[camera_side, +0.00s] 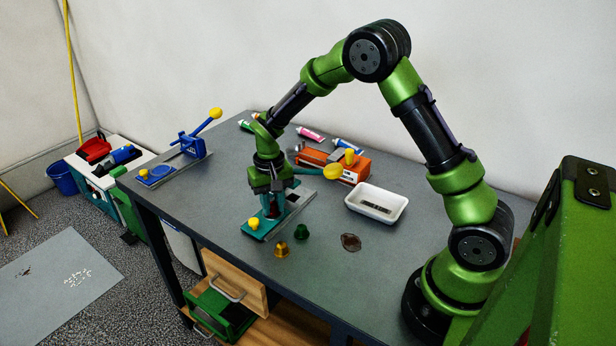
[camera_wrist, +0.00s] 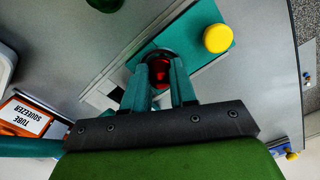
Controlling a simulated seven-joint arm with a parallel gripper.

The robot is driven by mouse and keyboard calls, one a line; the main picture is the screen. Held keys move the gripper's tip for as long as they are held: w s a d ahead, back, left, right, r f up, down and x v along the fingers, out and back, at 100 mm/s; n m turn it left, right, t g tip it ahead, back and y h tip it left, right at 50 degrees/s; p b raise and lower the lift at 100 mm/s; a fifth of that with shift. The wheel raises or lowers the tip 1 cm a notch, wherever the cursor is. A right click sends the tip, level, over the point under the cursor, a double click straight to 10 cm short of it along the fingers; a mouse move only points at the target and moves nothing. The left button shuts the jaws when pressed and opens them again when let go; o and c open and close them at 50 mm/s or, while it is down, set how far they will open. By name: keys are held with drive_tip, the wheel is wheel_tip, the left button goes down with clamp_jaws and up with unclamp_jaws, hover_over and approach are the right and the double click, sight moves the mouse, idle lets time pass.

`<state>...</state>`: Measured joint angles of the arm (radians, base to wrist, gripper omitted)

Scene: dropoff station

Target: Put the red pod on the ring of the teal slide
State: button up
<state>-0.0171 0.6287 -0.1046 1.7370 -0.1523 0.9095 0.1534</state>
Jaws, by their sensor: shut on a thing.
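The red pod (camera_wrist: 160,70) is between the two teal fingers of my gripper (camera_wrist: 160,88) in the wrist view. My gripper (camera_side: 271,209) is shut on it and points down over the teal slide (camera_side: 258,234) in the side view. The slide's teal plate (camera_wrist: 202,28) with its yellow knob (camera_wrist: 218,38) lies right of the fingers in the wrist view. A dark round rim, apparently the ring, shows around the far side of the pod. The fingers hide much of pod and ring; I cannot tell whether the pod rests there or hangs just above.
A yellow pod (camera_side: 282,249) and a green pod (camera_side: 301,231) stand in front of the slide. An orange tube squeezer (camera_side: 354,173) stands behind; a blue slide (camera_side: 160,174) is at left.

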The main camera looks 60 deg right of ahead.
drive_tip(key=o, duration=0.8)
drive_tip(key=shift+o, duration=0.2)
drive_tip(key=shift+r, duration=3.5)
drive_tip(key=shift+f, duration=0.15)
drive_tip(key=s+a+r+n+t+y, duration=0.1)
drive_tip(key=s+a+r+t, duration=0.2)
drive_tip(key=s+r, duration=0.5)
drive_tip(key=s+a+r+n+t+y, duration=0.1)
drive_tip(key=s+a+r+t, duration=0.2)
drive_tip(key=s+r, duration=0.4)
drive_tip(key=s+t, duration=0.1)
drive_tip(key=s, duration=0.4)
drive_tip(key=shift+s+r, duration=0.3)
drive_tip(key=shift+r, duration=0.1)
